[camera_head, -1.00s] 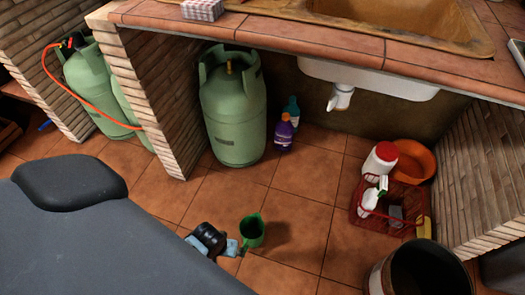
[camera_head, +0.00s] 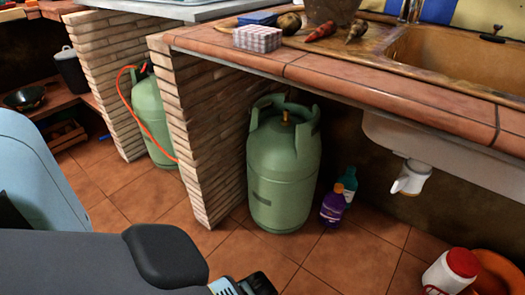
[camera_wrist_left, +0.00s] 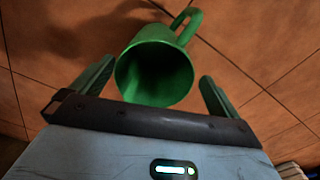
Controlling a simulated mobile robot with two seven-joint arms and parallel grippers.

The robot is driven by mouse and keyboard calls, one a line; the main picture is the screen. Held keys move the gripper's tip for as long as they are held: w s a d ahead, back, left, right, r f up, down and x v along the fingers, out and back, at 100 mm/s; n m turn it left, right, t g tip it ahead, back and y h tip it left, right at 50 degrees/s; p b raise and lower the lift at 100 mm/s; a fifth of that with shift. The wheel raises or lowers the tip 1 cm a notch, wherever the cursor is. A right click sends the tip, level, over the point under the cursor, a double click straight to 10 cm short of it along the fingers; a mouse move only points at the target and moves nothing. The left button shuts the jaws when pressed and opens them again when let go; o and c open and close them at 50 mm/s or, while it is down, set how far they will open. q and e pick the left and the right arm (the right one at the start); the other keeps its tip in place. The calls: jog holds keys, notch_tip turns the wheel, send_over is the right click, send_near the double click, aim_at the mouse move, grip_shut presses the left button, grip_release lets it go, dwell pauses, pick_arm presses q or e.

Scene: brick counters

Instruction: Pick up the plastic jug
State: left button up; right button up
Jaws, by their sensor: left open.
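The green plastic jug (camera_wrist_left: 150,58) shows in the left wrist view, its wide round mouth facing the camera and its handle (camera_wrist_left: 190,25) at the upper right. My left gripper (camera_wrist_left: 157,72) is open, with one finger on each side of the jug. Gaps show between the jug and both fingers. In the head view only a part of my left wrist shows at the bottom edge; the fingers and the jug are out of that picture. My right gripper is in neither view.
A brick pillar (camera_head: 203,130) and a green gas cylinder (camera_head: 283,175) stand under the tiled counter (camera_head: 330,75). A purple bottle (camera_head: 332,205) and a teal bottle (camera_head: 348,184) stand beside the cylinder. A red-capped white container (camera_head: 448,275) is at lower right. Tiled floor is clear between.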

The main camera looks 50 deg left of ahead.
pick_arm(q)
jog(key=f+b, duration=0.1)
jog(key=f, duration=0.1)
jog(key=f+b, duration=0.3)
jog(key=shift+w+d+f, duration=0.1)
jog(key=shift+w+f, duration=0.15)
jog(key=shift+f, duration=0.1)
jog(key=shift+r, duration=0.1)
jog(key=shift+c, duration=0.6)
jog(key=c, duration=0.8)
jog(key=shift+r+p, duration=0.15)
jog(key=shift+p, duration=0.15)
